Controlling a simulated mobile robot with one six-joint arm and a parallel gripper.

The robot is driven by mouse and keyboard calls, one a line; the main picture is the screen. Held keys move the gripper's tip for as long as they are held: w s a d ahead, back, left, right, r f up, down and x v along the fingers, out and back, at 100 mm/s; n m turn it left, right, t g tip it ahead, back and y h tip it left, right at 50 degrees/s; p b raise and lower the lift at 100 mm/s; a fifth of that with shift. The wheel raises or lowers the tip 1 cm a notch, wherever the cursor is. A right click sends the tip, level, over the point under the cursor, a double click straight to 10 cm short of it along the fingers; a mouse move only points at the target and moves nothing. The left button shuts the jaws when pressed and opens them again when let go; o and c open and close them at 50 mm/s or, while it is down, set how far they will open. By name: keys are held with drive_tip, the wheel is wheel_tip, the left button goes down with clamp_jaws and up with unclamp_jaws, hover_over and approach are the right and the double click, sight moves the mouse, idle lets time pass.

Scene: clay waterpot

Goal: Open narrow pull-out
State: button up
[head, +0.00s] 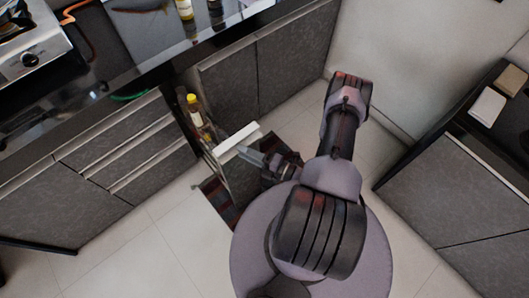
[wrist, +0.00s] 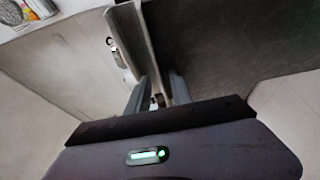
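The narrow pull-out (head: 222,160) stands partly out from the cabinet row in the head view, with a pale top edge (head: 238,139) on its front. Bottles, one with a yellow cap (head: 192,98), show inside it. My gripper (head: 252,156) is at the front panel, just below that edge. In the wrist view the panel's pale edge (wrist: 137,34) runs down between the two fingers of my gripper (wrist: 160,78). The fingers are apart, one on each side of it. I cannot tell whether both press on it. The lower contact is partly hidden.
Closed drawers (head: 130,152) lie left of the pull-out, and closed cabinet doors (head: 275,65) lie right of it. The counter (head: 95,108) overhangs above. Another dark cabinet (head: 460,195) stands at right. The tiled floor (head: 150,245) at lower left is clear.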

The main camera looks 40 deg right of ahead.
drive_tip(key=p+v, duration=0.3)
drive_tip(key=v, duration=1.4)
drive_tip(key=shift+s, duration=0.2)
drive_tip(key=shift+d, duration=0.15)
